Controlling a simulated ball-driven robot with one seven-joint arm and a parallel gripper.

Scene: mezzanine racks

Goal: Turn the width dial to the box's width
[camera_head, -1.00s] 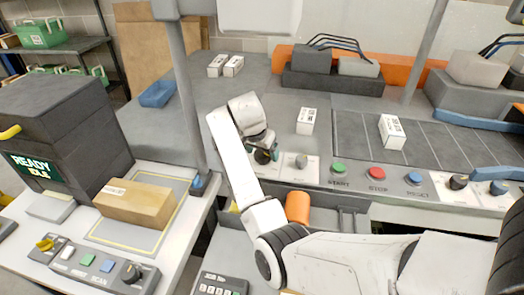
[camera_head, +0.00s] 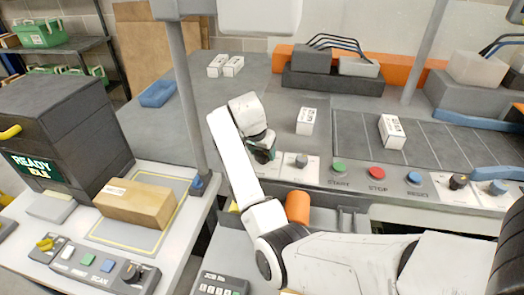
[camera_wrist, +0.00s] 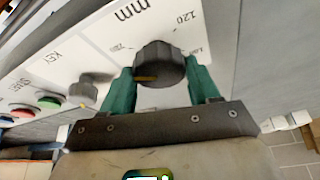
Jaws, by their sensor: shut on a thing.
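The width dial (camera_wrist: 160,62) is a dark ribbed knob on a white panel marked "mm" in the wrist view. A tan pointer line on it points left. "120" reads upper right of it; other scale numbers are too blurred to read. My gripper (camera_wrist: 158,82) has its green fingers shut on the dial, one at each side. In the head view my gripper (camera_head: 262,154) is at the console's front panel and mostly hides the dial. A brown cardboard box (camera_head: 135,203) lies on the left bench. White labelled boxes (camera_head: 306,121) (camera_head: 391,132) stand on the console top.
Right of the dial is a smaller grey knob (camera_head: 301,161), then green (camera_head: 340,168), red (camera_head: 377,172) and blue (camera_head: 414,177) buttons. A grey post (camera_head: 190,90) rises left of my arm. A screen (camera_head: 33,166) reads "READY".

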